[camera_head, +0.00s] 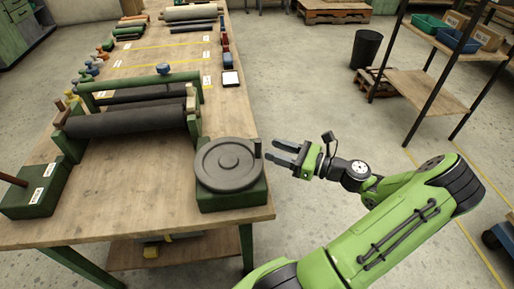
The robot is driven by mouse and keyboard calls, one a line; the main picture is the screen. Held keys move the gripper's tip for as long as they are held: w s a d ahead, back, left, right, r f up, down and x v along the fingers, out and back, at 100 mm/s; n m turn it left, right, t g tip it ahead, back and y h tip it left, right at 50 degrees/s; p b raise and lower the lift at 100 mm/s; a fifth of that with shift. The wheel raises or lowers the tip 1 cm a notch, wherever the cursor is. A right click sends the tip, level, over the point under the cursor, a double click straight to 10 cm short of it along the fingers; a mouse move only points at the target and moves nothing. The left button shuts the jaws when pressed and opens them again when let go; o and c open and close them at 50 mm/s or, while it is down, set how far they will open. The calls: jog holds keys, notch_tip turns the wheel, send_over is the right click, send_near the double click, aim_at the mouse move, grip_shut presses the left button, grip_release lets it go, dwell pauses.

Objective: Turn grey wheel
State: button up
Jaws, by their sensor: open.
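The grey wheel (228,162) lies flat on top of a green box base (232,200) at the near right corner of the workbench. A short dark upright handle (257,148) stands at the wheel's right rim. My gripper (272,151) is open, just right of the handle, with its two fingers pointing left toward it. The fingertips are close to the handle; I cannot tell whether they touch it. Nothing shows between the fingers.
A roller machine with dark rolls (125,121) stands left of the wheel on the wooden bench (150,220). A green box with a lever (38,190) sits at the near left. A shelf rack (425,88) and a black bin (366,48) stand at the back right.

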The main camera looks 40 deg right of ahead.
aim_at(258, 144)
jog(key=b+x, duration=0.1)
jog(key=x, duration=0.5)
jog(key=shift+w, duration=0.1)
grip_shut()
